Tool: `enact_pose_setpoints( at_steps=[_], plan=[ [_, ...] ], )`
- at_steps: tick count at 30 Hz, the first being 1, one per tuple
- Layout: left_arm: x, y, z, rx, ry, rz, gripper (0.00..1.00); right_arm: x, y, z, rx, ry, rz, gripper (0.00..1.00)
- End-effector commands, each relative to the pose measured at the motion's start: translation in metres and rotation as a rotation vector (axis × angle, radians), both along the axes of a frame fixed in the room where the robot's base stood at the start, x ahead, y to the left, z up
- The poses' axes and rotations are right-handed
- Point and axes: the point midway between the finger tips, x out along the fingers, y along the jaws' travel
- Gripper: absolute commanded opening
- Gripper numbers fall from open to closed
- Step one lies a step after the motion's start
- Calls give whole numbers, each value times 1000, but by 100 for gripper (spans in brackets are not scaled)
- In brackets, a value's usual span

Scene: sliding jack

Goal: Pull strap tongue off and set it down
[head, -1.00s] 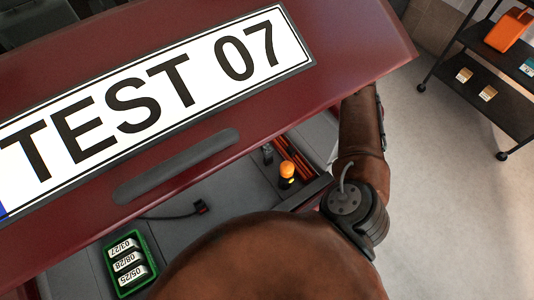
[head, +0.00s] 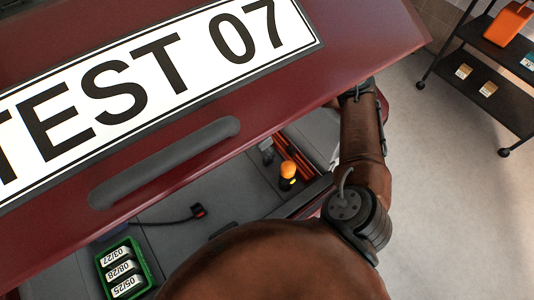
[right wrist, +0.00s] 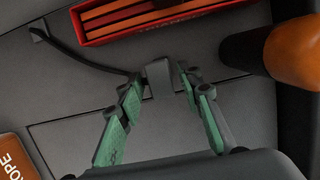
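In the right wrist view a dark grey block-like piece (right wrist: 160,79), apparently the strap tongue, sits at the end of a thin black strap (right wrist: 90,60). My right gripper (right wrist: 160,85), with green finger pads, has one finger on each side of this piece. It looks open, with narrow gaps beside the piece. My left gripper is not in view.
A red box with orange sticks (right wrist: 170,18) lies beyond the fingers, and an orange-topped bottle (right wrist: 293,52) stands right. The head view shows a black strap with a red-marked end (head: 198,210), a green tray (head: 145,262) and a shelf cart (head: 500,60).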

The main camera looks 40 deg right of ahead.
Motion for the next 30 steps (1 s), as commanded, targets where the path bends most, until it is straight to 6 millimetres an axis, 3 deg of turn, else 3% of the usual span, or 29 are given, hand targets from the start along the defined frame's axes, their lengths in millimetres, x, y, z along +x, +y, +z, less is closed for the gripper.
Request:
enact_pose_setpoints(
  at_steps=[23, 30],
  plan=[
    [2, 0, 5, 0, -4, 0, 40, -1, 0, 0, 0, 1, 0, 33],
    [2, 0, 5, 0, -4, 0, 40, -1, 0, 0, 0, 1, 0, 19]
  ],
)
